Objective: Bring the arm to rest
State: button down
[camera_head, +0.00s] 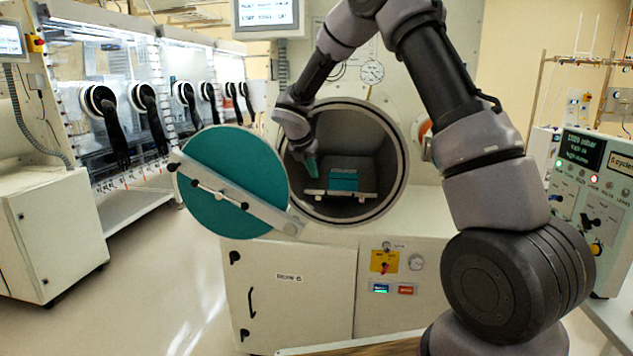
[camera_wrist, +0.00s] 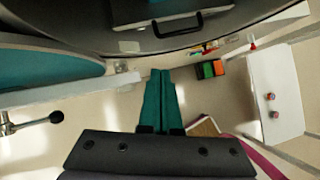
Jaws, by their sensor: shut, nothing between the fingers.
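My gripper (camera_head: 311,166) is at the mouth of the round antechamber (camera_head: 392,200), in front of its opening. In the wrist view its two teal fingers (camera_wrist: 160,98) lie together, shut with nothing between them. My arm arches from the right of the head view over to the antechamber. The round teal door (camera_head: 232,165) stands swung open to the left of the opening; its edge also shows at the left in the wrist view (camera_wrist: 45,68).
A teal box (camera_head: 343,180) sits on a tray (camera_head: 341,194) inside the antechamber. A row of gloveboxes with black gloves (camera_head: 112,120) stands at the left. A control panel (camera_head: 588,165) stands at the right. The floor (camera_head: 150,290) at the left front is clear.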

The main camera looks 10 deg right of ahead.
jog(key=s+d+r+m+y, duration=0.1)
jog(key=s+d+r+m, duration=0.4)
jog(key=s+r+m, duration=0.35)
jog(key=s+d+r+m+y, duration=0.1)
jog(key=s+d+r+m, duration=0.4)
jog(key=s+r+m, duration=0.4)
jog(key=s+r+m+t+y, duration=0.2)
jog(key=s+m+y, duration=0.1)
jog(key=s+m, duration=1.2)
jog(key=s, duration=0.6)
jog(key=shift+d+y, duration=0.4)
jog(key=shift+w+m, duration=0.1)
jog(key=shift+m, duration=0.15)
